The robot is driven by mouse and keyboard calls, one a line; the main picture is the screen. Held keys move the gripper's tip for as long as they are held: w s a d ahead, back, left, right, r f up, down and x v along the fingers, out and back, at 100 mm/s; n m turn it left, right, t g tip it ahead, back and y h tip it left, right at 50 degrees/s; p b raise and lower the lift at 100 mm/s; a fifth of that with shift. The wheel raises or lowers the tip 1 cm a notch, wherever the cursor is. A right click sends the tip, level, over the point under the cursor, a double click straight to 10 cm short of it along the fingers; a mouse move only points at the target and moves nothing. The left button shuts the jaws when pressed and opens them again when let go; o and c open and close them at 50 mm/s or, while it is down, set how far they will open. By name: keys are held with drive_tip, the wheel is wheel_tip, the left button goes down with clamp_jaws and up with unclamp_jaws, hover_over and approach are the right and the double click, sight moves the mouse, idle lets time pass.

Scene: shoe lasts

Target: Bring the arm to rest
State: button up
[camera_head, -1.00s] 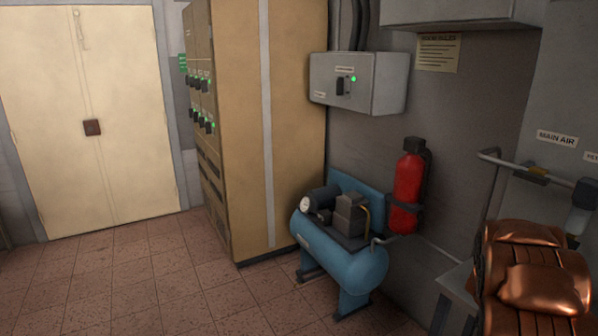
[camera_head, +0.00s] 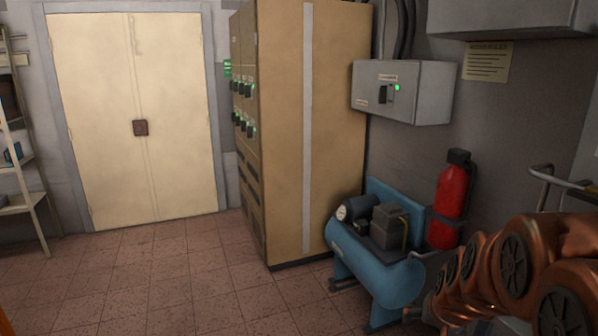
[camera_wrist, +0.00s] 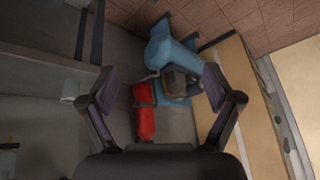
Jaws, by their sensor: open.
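My gripper (camera_wrist: 158,88) shows in the wrist view with its two dark fingers spread wide apart and nothing between them. Behind the gap, farther off, are a red fire extinguisher (camera_wrist: 144,112) and a blue compressor (camera_wrist: 172,55). In the head view, my copper-coloured arm links fill the lower right corner; the gripper itself is not seen there.
The blue compressor (camera_head: 378,262) stands on the tiled floor against the wall, beside the red extinguisher (camera_head: 449,200). A tan cabinet (camera_head: 335,130) stands left of it. A grey switch box (camera_head: 425,92) hangs above. The floor before the double door (camera_head: 100,120) is clear. A shelf (camera_head: 20,150) stands far left.

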drive_tip(key=s+a+n+g, duration=0.2)
drive_tip(key=s+a, duration=0.3)
drive_tip(key=s, duration=0.9)
drive_tip(key=s+a+r+n+g+y, duration=0.1)
drive_tip(key=s+a+g, duration=0.4)
drive_tip(key=s, duration=0.9)
drive_tip(key=shift+a+n, duration=0.4)
drive_tip(key=shift+n, duration=0.5)
